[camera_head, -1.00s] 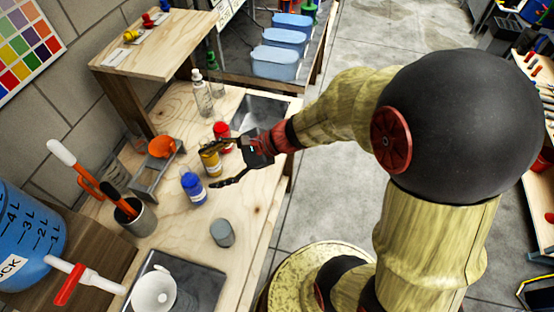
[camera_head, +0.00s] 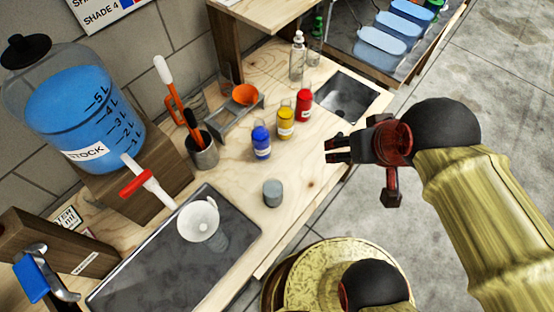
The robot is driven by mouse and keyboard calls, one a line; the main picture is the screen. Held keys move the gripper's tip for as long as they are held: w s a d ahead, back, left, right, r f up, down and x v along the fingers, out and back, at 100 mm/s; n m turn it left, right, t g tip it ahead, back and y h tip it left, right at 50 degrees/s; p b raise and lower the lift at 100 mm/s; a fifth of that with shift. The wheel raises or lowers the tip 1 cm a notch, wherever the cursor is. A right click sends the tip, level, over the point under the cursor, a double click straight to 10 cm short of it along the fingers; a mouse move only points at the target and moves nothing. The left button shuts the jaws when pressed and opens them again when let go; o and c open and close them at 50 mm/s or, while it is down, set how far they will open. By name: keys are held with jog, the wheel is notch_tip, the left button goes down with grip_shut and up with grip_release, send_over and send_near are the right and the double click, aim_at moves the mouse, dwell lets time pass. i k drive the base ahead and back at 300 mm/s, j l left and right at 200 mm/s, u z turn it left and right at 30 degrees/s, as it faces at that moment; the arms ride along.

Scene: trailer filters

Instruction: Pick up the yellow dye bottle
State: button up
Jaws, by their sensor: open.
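The yellow dye bottle (camera_head: 286,123) stands upright on the wooden bench, with a pale label on its front. The blue dye bottle (camera_head: 261,141) stands to its left and nearer, and the red dye bottle (camera_head: 303,105) to its right and farther. My gripper (camera_head: 328,150) is to the right of the yellow bottle, over the bench's right part, apart from all three bottles. Its black fingers point left and it is open, with nothing visible between them.
A grey cylinder (camera_head: 273,193) stands in front of the bottles. A metal rack with an orange bowl (camera_head: 246,95) is behind them. A tool cup (camera_head: 202,152) stands left, clear bottles (camera_head: 297,57) at the back, and a sink (camera_head: 347,96) right. Bare wood lies right of the cylinder.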

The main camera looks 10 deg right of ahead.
aim_at(285, 114)
jog(key=k+j+u, duration=0.1)
jog(key=u, duration=0.4)
jog(key=j+u, duration=0.15)
jog(key=u, duration=0.35)
jog(key=k+j+u, duration=0.1)
jog(key=u, duration=0.35)
jog(key=z, duration=1.35)
jog(key=l+z, duration=0.1)
jog(key=z, duration=0.35)
jog(key=k+l+z, duration=0.1)
jog(key=z, duration=0.35)
